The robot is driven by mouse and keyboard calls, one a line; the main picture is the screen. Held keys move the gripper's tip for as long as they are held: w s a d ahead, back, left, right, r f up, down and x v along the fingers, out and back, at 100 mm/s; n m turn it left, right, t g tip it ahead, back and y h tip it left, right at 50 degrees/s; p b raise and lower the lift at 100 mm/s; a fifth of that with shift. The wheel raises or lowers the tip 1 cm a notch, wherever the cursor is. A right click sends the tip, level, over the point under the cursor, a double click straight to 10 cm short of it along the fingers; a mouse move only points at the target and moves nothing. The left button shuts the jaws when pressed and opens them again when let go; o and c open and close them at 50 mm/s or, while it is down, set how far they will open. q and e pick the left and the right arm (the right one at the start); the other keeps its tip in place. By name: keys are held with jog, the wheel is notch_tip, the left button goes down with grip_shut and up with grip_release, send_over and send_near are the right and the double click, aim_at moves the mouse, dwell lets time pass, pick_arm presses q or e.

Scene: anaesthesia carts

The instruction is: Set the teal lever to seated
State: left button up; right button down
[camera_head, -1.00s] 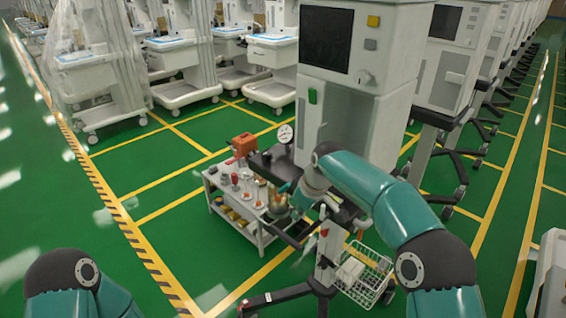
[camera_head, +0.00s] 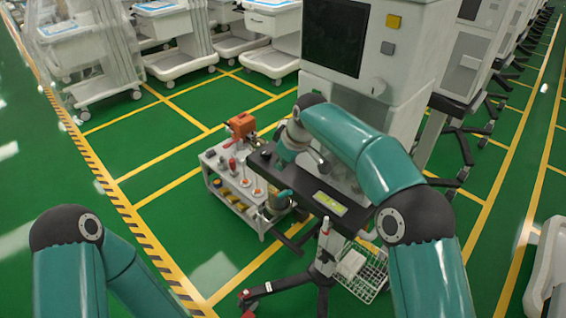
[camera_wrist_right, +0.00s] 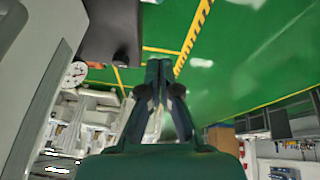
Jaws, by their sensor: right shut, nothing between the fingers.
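The large grey anaesthesia machine (camera_head: 400,70) stands in front of me, with a dark work shelf (camera_head: 305,187) bearing a yellow-green label. My right gripper (camera_head: 283,155) is above the far left part of the shelf, and its fingers are hard to see in the head view. In the right wrist view the right gripper's dark fingers (camera_wrist_right: 159,72) are together and empty over green floor. The part of the machine behind my right arm is hidden. My left arm shows, but its gripper is outside the view.
A small white cart (camera_head: 222,168) with an orange device (camera_head: 241,124) and small items stands left of the shelf. A wire basket (camera_head: 366,272) hangs low by the machine's column. A round gauge (camera_wrist_right: 75,73) shows in the right wrist view. Green floor on the left is clear.

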jog(key=p, duration=0.2)
send_over(284, 193)
jog(key=w+a, duration=0.2)
jog(key=a, duration=0.1)
notch_tip(284, 193, down, 8)
jog(key=r, duration=0.1)
jog(key=shift+s+d+f, duration=0.45)
jog(key=shift+d+f, duration=0.25)
jog(key=shift+d, duration=0.05)
jog(key=shift+s+d+f, duration=0.45)
jog(key=shift+d+f, duration=0.2)
jog(key=shift+d, duration=0.05)
